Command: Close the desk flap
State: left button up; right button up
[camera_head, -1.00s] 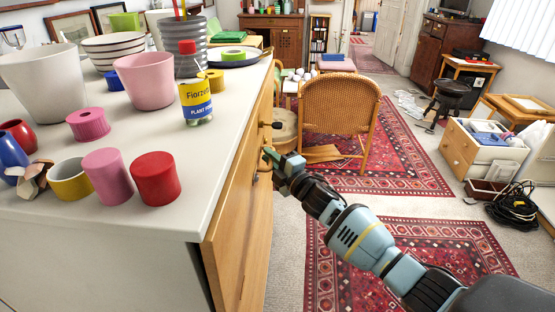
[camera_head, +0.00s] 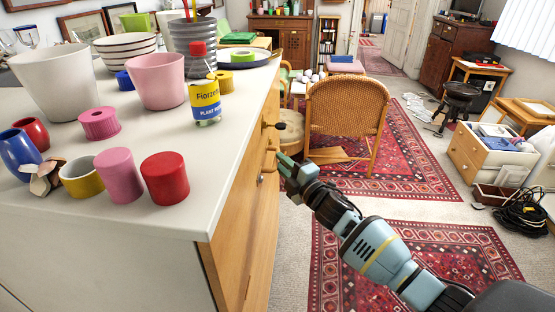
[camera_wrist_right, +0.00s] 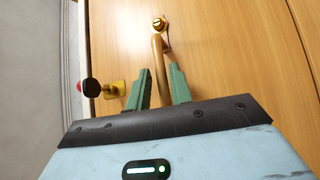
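The desk's light wooden front (camera_head: 240,215) stands roughly upright below the white top; I cannot tell which panel is the flap or whether it is flush. A bar handle (camera_head: 270,158) sticks out from it. My right gripper (camera_head: 285,168) is beside the handle. In the right wrist view, the green fingers of my right gripper (camera_wrist_right: 160,92) are apart, with the handle (camera_wrist_right: 157,65) showing between and beyond them. A brass lock (camera_wrist_right: 159,23) is near the handle's far end. My left gripper is not in view.
The white desktop (camera_head: 215,165) holds pots, cups and a glue bottle (camera_head: 206,103) near its edge. A black knob (camera_wrist_right: 92,87) on a brass mount is left of the fingers. A wicker chair (camera_head: 345,110) stands behind my right gripper. The patterned rug (camera_head: 420,255) is mostly clear.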

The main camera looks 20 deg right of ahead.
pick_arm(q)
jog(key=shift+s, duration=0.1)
pick_arm(e)
jog(key=shift+v, duration=2.45)
